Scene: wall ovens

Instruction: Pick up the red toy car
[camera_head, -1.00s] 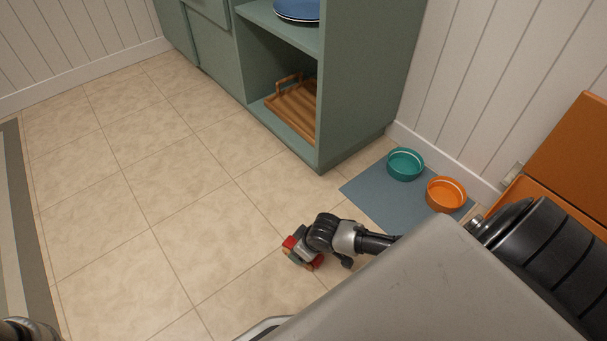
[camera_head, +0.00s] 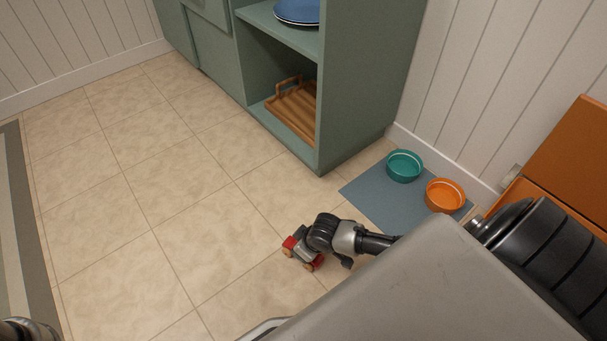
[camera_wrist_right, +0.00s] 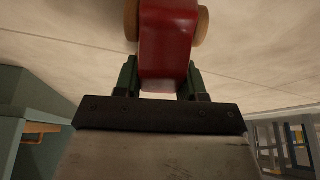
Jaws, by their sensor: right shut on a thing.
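The red toy car (camera_head: 290,243) has tan wooden wheels and is at the lower middle of the head view, over the tiled floor. My right gripper (camera_head: 303,253) is shut on it from above and hides its middle. In the right wrist view the car's red body (camera_wrist_right: 167,45) sits between the two dark green fingers of my right gripper (camera_wrist_right: 161,80), with a wheel showing on each side. I cannot tell whether the wheels touch the floor. My left gripper is not in view.
A green cabinet (camera_head: 365,80) with open shelves holds a wooden rack (camera_head: 292,108) and a blue plate (camera_head: 297,10). A blue-grey mat (camera_head: 372,196) with a teal bowl (camera_head: 405,166) and an orange bowl (camera_head: 445,196) lies right of the car.

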